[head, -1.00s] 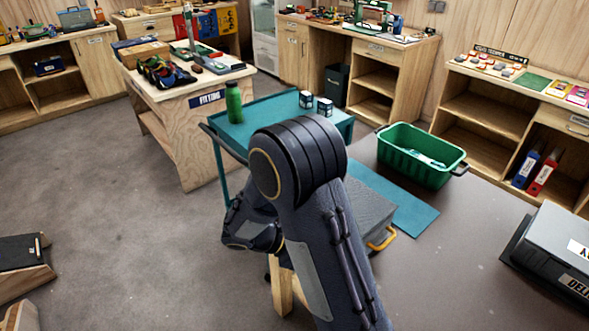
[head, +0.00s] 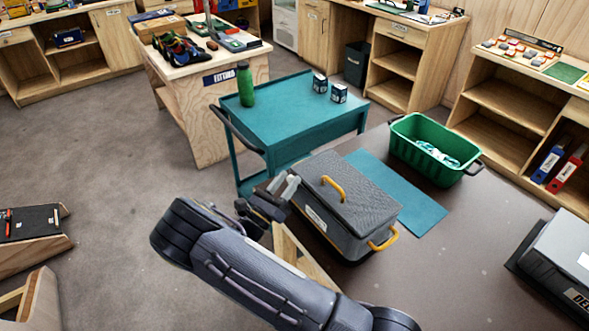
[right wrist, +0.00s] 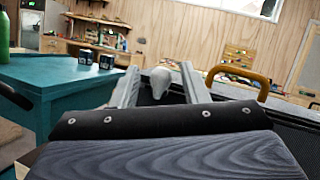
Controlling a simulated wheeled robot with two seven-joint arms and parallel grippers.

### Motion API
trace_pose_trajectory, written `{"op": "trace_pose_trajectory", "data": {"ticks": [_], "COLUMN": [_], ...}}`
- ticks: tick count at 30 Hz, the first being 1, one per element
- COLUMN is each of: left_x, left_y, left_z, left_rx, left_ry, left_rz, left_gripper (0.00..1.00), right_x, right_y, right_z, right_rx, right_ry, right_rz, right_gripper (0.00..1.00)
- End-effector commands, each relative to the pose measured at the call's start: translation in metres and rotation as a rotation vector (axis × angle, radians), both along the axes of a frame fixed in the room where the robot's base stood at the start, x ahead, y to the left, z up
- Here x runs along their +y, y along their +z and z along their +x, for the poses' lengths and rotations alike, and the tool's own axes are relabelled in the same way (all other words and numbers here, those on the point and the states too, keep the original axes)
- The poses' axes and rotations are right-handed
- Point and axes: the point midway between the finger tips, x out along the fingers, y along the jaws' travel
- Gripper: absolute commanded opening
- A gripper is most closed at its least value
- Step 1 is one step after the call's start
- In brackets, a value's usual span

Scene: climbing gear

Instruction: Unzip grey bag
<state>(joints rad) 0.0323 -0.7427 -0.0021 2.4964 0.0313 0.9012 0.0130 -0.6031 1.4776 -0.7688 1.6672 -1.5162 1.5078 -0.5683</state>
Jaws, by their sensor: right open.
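The grey bag (head: 362,192) stands on the brown table, with a yellow handle (head: 334,189) on its lid and another at its near right end. My right gripper (head: 284,185) is at the bag's left end, with its pale fingers apart. In the right wrist view the bag's dark side (right wrist: 285,115) and yellow handle (right wrist: 240,79) show beyond the open fingers (right wrist: 162,82). A small pale grey piece (right wrist: 163,76) shows between the fingers; I cannot tell whether it is the zip pull or whether they touch it. My left gripper is out of view.
A teal trolley (head: 290,112) with a green bottle (head: 245,84) and two small boxes stands behind the bag. A green crate (head: 436,148) and a teal mat (head: 412,205) are to the right. A grey box (head: 562,262) sits at the far right.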

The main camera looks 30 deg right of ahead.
Motion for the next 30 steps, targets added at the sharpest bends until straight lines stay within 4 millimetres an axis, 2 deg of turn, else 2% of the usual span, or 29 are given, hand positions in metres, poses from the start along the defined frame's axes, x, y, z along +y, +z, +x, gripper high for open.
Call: {"op": "trace_pose_trajectory", "data": {"ticks": [1, 6, 17, 26, 27, 30], "left_x": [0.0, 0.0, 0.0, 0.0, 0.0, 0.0], "left_y": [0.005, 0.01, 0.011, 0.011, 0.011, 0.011], "left_z": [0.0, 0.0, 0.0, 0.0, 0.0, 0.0], "left_rx": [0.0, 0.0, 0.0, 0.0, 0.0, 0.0], "left_ry": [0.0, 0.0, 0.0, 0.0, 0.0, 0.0], "left_rz": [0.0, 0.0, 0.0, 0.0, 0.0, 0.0], "left_gripper": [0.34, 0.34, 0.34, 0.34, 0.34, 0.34], "right_x": [-0.008, -0.025, -0.031, -0.031, -0.031, -0.031], "right_y": [0.006, 0.012, 0.013, 0.013, 0.013, 0.012], "right_z": [0.002, 0.008, 0.011, 0.011, 0.011, 0.011], "right_rx": [0.0, -0.001, -0.001, -0.001, -0.001, -0.001], "right_ry": [-0.004, -0.004, -0.001, -0.001, -0.001, -0.001], "right_rz": [0.001, 0.002, 0.002, 0.003, 0.003, 0.003], "right_gripper": [0.41, 0.41, 0.41, 0.03, 0.0, 0.0]}}
